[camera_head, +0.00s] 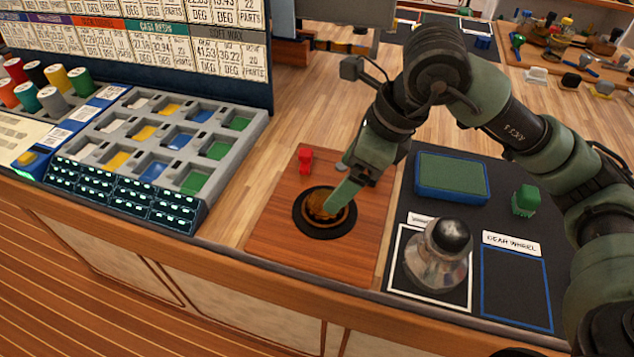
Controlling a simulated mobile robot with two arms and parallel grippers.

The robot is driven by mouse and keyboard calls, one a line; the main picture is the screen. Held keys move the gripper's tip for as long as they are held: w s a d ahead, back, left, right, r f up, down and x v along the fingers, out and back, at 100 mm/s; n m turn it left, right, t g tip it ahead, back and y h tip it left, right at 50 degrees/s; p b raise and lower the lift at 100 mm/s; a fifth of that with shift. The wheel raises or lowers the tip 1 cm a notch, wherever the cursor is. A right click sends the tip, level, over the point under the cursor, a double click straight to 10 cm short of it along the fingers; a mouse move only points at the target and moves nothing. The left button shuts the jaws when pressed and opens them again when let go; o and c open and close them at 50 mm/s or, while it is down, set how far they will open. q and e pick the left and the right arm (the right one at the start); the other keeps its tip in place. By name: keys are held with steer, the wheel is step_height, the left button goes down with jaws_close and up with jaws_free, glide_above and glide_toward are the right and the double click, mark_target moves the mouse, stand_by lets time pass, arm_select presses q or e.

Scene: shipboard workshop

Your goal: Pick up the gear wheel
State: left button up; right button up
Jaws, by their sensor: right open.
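A round golden-brown disc, which looks like the gear wheel (318,203), lies within a black ring (309,226) on a reddish-brown wooden board (290,255). My right gripper (340,198) reaches down from the upper right, with its fingertip over the right part of the disc. The gripper is open; its fingers partly hide the disc, and I cannot tell whether they touch it. On the dark mat to the right, a blue-outlined empty rectangle (515,290) sits below a label reading "GEAR WHEEL" (511,243). My left gripper is not in view.
A small red object (305,160) stands on the board behind the ring. On the mat are a silver, dark-topped knob-like object (437,262), a blue-framed green pad (452,177) and a green block (525,201). A grey compartment tray (240,122) stands left. Wooden tabletop between is clear.

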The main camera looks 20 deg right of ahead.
mark_target(316, 201)
steer(key=shift+s+a+f+p, duration=0.1)
steer(key=shift+a+f+p, duration=0.15)
steer(key=shift+f, duration=0.35)
steer(key=shift+s+a+f+p, duration=0.1)
steer(key=shift+a+f+p, duration=0.15)
steer(key=shift+f, duration=0.35)
steer(key=x, duration=0.1)
steer(key=p+x, duration=0.1)
steer(key=shift+w+a+f, duration=0.1)
steer(key=shift+w+f, duration=0.1)
steer(key=shift+w, duration=0.1)
steer(key=shift+x, duration=1)
steer(key=shift+w+f, duration=0.1)
steer(key=shift+c, duration=0.2)
steer(key=c, duration=1.7)
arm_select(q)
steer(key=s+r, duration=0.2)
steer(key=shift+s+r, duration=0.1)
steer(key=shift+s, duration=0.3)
